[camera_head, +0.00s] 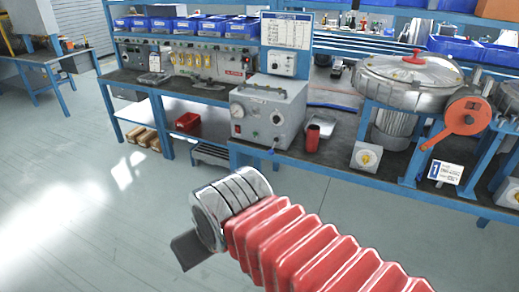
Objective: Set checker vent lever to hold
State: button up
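A grey box with round gauges, which looks like the checker (288,112), stands on the near bench at the picture's centre. A small blue part (271,151) sticks out low at its front edge; I cannot tell whether it is the vent lever or how it is set. My arm, in a red bellows sleeve, reaches in from the lower right. My gripper (188,251) is at its end, low at centre-left, in front of the bench and well apart from the checker. Only a dark finger-like piece shows; the rest is hidden behind the wrist.
A red cup (313,138) stands right of the checker. A blower (408,80) with a red side disc and arm (466,117) stands on the right. A yellow-dial box (366,157) sits at the bench's front. Floor at left is clear.

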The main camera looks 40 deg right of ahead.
aim_at(271, 151)
jog(key=i, duration=1.55)
jog(key=z, duration=0.5)
